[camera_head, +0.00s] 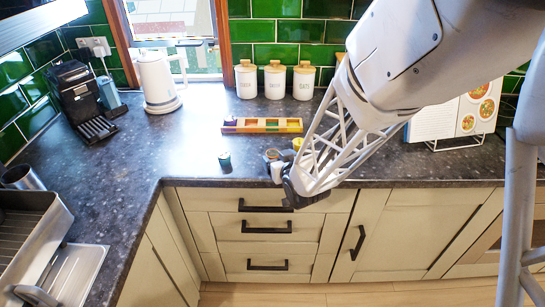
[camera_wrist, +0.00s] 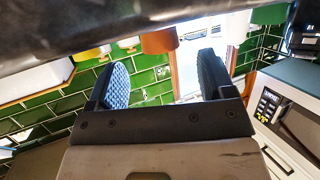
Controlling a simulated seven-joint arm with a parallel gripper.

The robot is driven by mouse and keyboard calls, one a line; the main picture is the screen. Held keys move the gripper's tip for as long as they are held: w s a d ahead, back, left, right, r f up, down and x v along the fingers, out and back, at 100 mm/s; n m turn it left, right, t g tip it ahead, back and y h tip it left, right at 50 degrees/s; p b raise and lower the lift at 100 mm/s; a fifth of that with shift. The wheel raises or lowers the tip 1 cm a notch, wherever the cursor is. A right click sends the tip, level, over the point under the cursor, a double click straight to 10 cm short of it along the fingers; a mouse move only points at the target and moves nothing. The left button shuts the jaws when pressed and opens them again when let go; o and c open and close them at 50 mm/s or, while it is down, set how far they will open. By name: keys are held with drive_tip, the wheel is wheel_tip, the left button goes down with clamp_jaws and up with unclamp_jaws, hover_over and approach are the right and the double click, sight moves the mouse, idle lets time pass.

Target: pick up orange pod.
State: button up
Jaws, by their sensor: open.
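My gripper (camera_head: 280,170) is at the front edge of the counter, low under my arm, with its jaws apart. In the wrist view its two padded fingers (camera_wrist: 163,65) stand wide apart with nothing held. An orange-brown tapered shape (camera_wrist: 160,40) shows beyond and between the fingers there; it looks like the orange pod, but I cannot be certain. In the head view a small round item with a brownish top (camera_head: 272,155) sits right by the fingertips. I cannot tell its colour well or whether they touch.
A teal pod (camera_head: 224,159) stands left of my gripper and a yellow one (camera_head: 298,143) just behind it, partly hidden by my arm. A wooden tray with coloured slots (camera_head: 262,126) lies farther back. Canisters (camera_head: 274,80) line the wall; a kettle (camera_head: 158,80) stands left.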

sight(273, 154)
drive_tip(key=shift+w, duration=0.1)
drive_tip(key=shift+x, duration=2.55)
drive_tip(key=c, duration=1)
